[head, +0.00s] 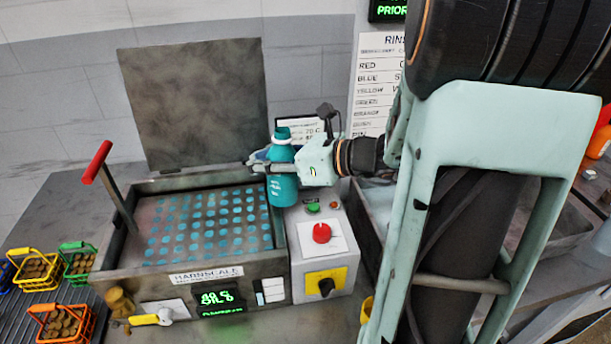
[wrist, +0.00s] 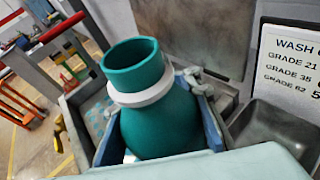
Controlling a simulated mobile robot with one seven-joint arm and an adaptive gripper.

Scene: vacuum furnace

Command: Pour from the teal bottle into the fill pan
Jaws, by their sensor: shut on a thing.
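The teal bottle (head: 283,185), with a white collar below its open mouth, stands about upright in my gripper (head: 266,163), which is shut around its body. In the wrist view the open bottle (wrist: 150,110) fills the middle, with the gripper fingers (wrist: 160,120) on either side. The bottle is at the right edge of the HARNSCALE machine, beside the control box. A grey metal pan (head: 560,238) lies to the right, partly hidden by my arm; a grey basin (wrist: 280,130) shows in the wrist view. No label tells me whether it is the fill pan.
The HARNSCALE machine (head: 120,277) has a raised lid (head: 195,105), a perforated blue-dotted top and a red-handled lever (head: 98,162). The control box (head: 325,265) has a red knob. Small coin-filled baskets (head: 65,325) stand at the left. A sign (head: 378,85) hangs behind.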

